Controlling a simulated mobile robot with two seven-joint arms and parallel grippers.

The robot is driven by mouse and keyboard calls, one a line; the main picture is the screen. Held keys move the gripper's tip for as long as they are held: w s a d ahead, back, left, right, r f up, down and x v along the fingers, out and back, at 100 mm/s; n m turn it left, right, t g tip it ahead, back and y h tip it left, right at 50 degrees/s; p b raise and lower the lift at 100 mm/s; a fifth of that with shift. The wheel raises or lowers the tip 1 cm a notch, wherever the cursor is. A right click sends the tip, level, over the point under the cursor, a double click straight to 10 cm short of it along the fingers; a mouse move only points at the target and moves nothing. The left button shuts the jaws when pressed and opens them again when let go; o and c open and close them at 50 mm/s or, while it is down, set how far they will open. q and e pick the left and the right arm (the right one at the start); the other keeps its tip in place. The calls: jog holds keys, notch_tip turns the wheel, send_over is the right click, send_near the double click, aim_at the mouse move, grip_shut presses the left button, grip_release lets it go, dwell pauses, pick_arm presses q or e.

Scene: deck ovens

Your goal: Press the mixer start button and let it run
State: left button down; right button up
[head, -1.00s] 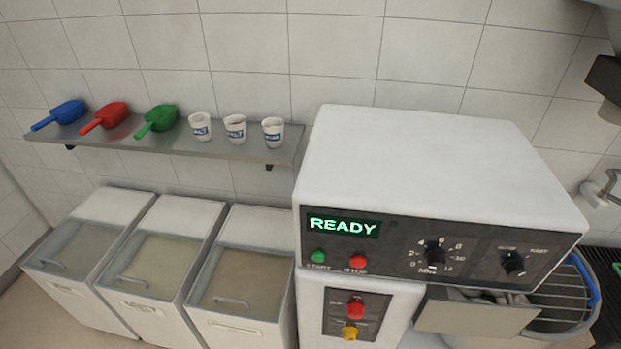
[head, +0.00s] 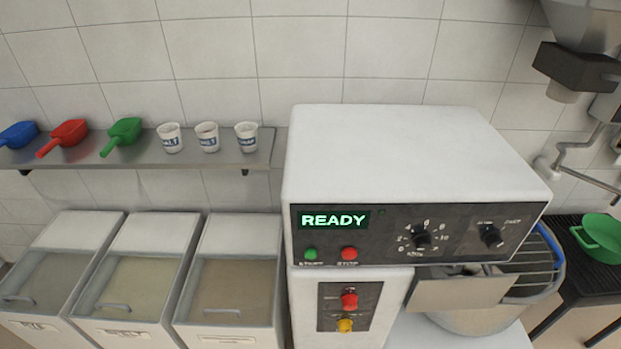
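The mixer (head: 400,150) is a large white machine right of centre in the head view. Its dark front panel carries a lit display (head: 334,220) reading READY in green. The green start button (head: 310,254) is below the display at the left, beside the red stop button (head: 349,254). Two dials, a numbered one (head: 421,240) and another (head: 491,236), sit to the right. The mixing bowl (head: 478,320) with its wire guard (head: 530,262) is partly hidden under the mixer head. Neither of my grippers shows in the head view.
A wall shelf (head: 222,157) at the left holds blue, red and green scoops and three labelled cups. Three lidded ingredient bins (head: 232,250) stand below it.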

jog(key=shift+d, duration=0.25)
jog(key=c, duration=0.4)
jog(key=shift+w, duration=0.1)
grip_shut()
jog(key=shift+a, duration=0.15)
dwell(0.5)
